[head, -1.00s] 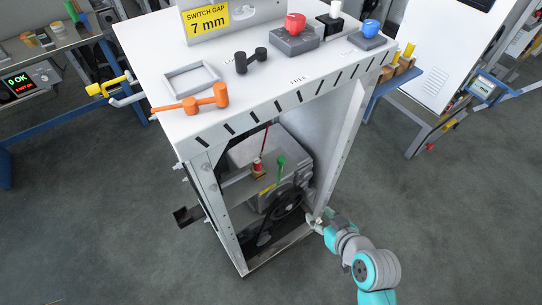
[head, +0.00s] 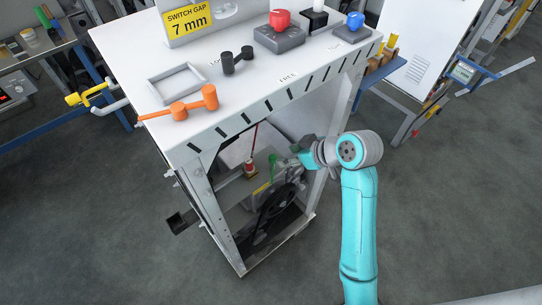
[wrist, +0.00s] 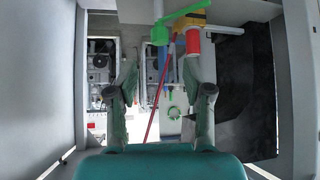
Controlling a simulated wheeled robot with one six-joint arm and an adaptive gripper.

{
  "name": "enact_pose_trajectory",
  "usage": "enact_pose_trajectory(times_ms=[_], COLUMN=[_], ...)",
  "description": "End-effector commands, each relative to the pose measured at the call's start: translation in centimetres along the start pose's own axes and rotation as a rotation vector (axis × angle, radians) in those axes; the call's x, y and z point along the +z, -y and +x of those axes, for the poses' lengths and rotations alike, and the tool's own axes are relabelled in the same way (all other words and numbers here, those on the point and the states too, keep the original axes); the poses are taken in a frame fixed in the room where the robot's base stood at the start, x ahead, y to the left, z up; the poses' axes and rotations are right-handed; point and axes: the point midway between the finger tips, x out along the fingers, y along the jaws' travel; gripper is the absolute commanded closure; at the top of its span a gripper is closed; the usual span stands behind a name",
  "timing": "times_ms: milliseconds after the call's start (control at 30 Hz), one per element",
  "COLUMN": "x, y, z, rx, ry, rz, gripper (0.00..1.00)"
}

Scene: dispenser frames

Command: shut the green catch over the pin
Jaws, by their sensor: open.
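The green catch (head: 272,166) stands upright inside the white frame, beside the red pin (head: 250,165). In the wrist view the green catch (wrist: 160,34) is at top centre, its arm slanting up to the right. The red pin (wrist: 193,40) is just right of it, by a yellow part. Whether the catch touches the pin is hard to tell. My gripper (wrist: 160,70) is open and empty, its fingers spread below the catch in the picture. In the head view my gripper (head: 298,150) is at the frame's opening, right of the catch, its fingertips partly hidden.
The white frame (head: 285,100) has a slotted top edge and a right post close to my arm. A black wheel (head: 277,207) sits low inside. A thin red rod (wrist: 155,105) crosses the wrist view. An orange handle (head: 180,110) lies on top.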

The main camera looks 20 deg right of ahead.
Motion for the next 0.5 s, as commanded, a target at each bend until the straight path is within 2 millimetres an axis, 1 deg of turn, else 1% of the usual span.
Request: enact_pose_trajectory(times_ms=[100, 300, 500], x=[0.0, 0.1, 0.1], y=[0.1, 0.1, 0.0], z=[2.2, 5.7, 8.0], rx=[-0.004, -0.002, -0.001], ry=[0.002, 0.002, 0.001], rz=[0.0, 0.001, 0.001], gripper=[0.5, 0.5, 0.5])
